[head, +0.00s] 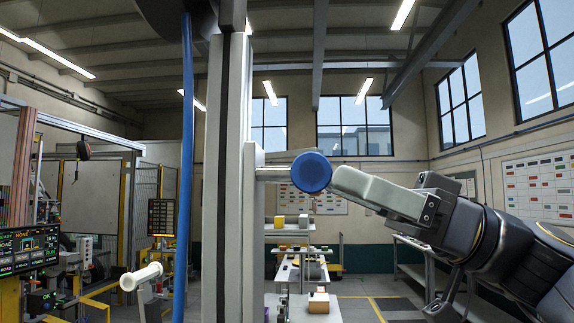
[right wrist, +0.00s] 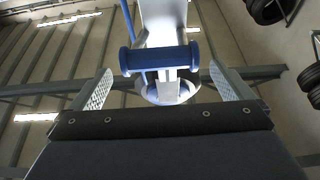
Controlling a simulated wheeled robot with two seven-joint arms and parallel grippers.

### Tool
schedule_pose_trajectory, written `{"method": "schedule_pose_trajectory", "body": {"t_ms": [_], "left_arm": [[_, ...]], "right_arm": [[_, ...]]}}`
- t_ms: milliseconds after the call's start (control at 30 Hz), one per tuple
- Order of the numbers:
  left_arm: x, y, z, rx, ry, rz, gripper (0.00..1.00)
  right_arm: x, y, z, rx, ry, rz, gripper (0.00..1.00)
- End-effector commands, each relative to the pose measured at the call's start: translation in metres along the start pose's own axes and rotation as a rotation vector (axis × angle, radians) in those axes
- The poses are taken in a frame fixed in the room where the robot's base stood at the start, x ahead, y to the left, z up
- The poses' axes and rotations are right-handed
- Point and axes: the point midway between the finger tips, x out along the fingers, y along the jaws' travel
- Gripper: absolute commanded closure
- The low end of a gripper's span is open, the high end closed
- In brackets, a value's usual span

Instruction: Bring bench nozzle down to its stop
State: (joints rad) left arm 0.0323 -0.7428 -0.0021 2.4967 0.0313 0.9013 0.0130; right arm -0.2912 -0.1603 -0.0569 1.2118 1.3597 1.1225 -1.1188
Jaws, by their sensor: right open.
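A tall grey upright (head: 228,180) stands in the middle of the head view. A short metal bar sticks out of its right side and ends in a round blue handle (head: 312,173). My right gripper (head: 340,183) comes in from the right, its fingertips close to the handle. In the right wrist view the handle is a blue crossbar (right wrist: 160,57) that lies across the gap between the spread fingers (right wrist: 160,80), around or just beyond their tips. The fingers are open, not closed on it. I cannot make out the nozzle itself. My left gripper is out of view.
A blue hose (head: 187,160) hangs left of the upright. A white spool-like piece (head: 140,277) stands at the lower left. Shelves with small boxes (head: 318,302) are behind. Tyres (right wrist: 265,10) show at the right of the wrist view.

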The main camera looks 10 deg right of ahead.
Motion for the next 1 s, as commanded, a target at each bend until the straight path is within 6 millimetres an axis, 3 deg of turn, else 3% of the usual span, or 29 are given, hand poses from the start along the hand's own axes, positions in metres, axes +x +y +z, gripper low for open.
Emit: {"method": "schedule_pose_trajectory", "body": {"t_ms": [333, 767, 1000], "left_arm": [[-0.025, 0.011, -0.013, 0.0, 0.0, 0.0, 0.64], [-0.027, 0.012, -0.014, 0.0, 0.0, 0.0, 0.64], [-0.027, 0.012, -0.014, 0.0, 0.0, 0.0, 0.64]], "right_arm": [[0.055, 0.0, -0.002, 0.005, -0.003, 0.0, 0.0], [0.066, 0.0, 0.002, 0.003, -0.003, 0.003, 0.0], [0.066, 0.0, 0.002, 0.003, -0.003, 0.004, 0.31]]}}
